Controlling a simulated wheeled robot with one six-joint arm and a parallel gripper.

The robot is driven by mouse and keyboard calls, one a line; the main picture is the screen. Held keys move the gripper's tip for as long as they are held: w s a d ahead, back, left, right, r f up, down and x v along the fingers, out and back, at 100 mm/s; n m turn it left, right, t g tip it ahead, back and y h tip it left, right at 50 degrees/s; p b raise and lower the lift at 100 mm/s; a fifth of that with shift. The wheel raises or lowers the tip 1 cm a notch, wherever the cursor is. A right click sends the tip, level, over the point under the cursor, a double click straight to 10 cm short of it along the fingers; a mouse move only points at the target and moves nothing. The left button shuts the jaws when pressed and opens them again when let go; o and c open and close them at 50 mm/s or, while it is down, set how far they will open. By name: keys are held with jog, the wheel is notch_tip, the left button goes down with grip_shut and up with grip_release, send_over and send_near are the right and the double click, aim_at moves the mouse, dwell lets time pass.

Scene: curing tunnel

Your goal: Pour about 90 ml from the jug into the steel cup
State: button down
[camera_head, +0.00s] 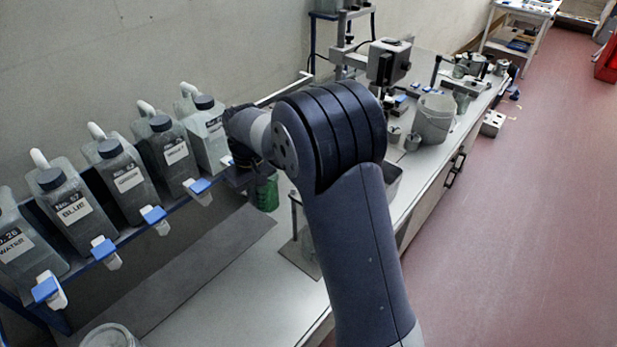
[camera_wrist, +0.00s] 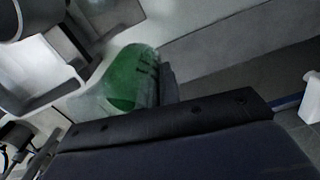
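A clear jug with green contents (camera_head: 266,194) shows just below my wrist in the head view, partly hidden by my arm. In the wrist view the jug (camera_wrist: 132,78) is close up, with dark marks on its side, and looks tilted in the picture. A dark bar of my gripper crosses in front of its lower end. My fingertips are not clearly visible, so I cannot tell whether they grip the jug. Two small metal cups (camera_head: 412,142) stand on the bench right of my arm; I cannot tell whether either is the steel cup.
Several labelled grey bottles (camera_head: 74,208) with blue-tabbed taps stand on a rack (camera_head: 130,228) at left. A bucket (camera_head: 434,118) and metal apparatus (camera_head: 388,62) stand farther along the bench. A dark mat (camera_head: 190,285) lies in front of the rack.

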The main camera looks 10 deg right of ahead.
aim_at(270, 185)
jog(key=shift+w, duration=0.45)
jog(key=shift+s+d+r, duration=0.1)
jog(key=shift+r, duration=0.05)
jog(key=shift+s+d+r+t+y, duration=0.2)
jog(key=shift+t+y, duration=0.1)
jog(key=shift+y, duration=0.2)
jog(key=shift+s+d+r+t+y, duration=0.2)
jog(key=shift+d+t+y, duration=0.2)
jog(key=shift+y, duration=0.2)
jog(key=shift+s+d+r+t+y, duration=0.1)
jog(key=shift+s+d+t+y, duration=0.1)
jog(key=shift+d+t+y, duration=0.3)
jog(key=shift+s+d+r+t+y, duration=0.25)
jog(key=shift+d+r+t+y, duration=0.05)
jog(key=shift+r+y, duration=0.35)
jog(key=shift+s+d+r+t+y, duration=0.2)
jog(key=shift+d+r+t+y, duration=0.1)
jog(key=shift+r+y, duration=0.3)
jog(key=shift+s+d+r+y+b, duration=0.25)
jog(key=shift+r+b, duration=0.15)
jog(key=shift+b, duration=0.6)
jog(key=shift+f+t+y+b, duration=0.1)
jog(key=shift+t+y+b, duration=0.35)
jog(key=shift+b, duration=0.7)
jog(key=shift+s+d+t+y+b, duration=0.15)
jog(key=shift+t+y+b, duration=0.15)
jog(key=shift+b, duration=0.6)
